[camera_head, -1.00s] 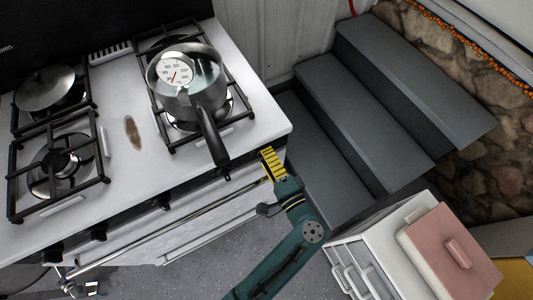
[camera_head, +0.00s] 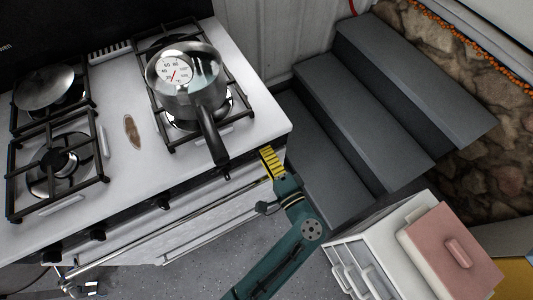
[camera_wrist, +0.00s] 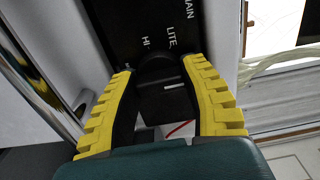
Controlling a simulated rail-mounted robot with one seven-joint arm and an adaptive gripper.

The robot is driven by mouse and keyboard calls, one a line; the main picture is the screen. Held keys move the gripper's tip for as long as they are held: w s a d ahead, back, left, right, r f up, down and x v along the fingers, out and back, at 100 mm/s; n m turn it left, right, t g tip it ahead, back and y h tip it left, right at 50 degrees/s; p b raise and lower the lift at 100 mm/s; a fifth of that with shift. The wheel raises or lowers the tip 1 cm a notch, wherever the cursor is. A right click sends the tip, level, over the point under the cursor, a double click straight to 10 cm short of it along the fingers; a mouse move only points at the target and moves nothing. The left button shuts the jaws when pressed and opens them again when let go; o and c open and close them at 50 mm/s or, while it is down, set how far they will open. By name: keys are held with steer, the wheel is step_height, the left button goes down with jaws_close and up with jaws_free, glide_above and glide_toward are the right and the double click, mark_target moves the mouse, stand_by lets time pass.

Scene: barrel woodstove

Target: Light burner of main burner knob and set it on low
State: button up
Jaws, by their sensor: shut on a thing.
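My gripper (camera_head: 271,163) is at the right front corner of the white stove (camera_head: 118,178). In the wrist view its yellow fingers (camera_wrist: 158,75) are shut on a dark round knob (camera_wrist: 156,66), the main burner knob, on a black panel. The panel letters read "...AIN", "LITE" and "HI". In the head view the knob is hidden. A steel pot (camera_head: 205,100) with a round dial stands on the right front burner (camera_head: 232,97). I see no clear flame under it.
More dark knobs (camera_head: 163,204) line the stove front, above a long metal rail (camera_head: 150,232). The pot's black handle (camera_head: 213,140) reaches toward the front edge. Grey steps (camera_head: 375,100) rise at the right. A white drawer unit (camera_head: 385,245) with a pink lid stands at lower right.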

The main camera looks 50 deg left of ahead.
steer(key=shift+f, duration=0.1)
steer(key=n+b, duration=0.2)
steer(key=n, duration=0.1)
steer(key=n+b, duration=0.2)
steer(key=shift+f+n+b, duration=0.2)
steer(key=shift+n+b, duration=0.15)
steer(key=shift+n, duration=0.05)
steer(key=n+b, duration=0.3)
steer(key=shift+r+n, duration=0.1)
steer(key=shift+n, duration=0.2)
steer(key=shift+r+n+b, duration=0.1)
steer(key=shift+n+b, duration=0.4)
steer(key=shift+b, duration=0.05)
steer(key=o, duration=0.9)
steer(key=shift+r, duration=0.1)
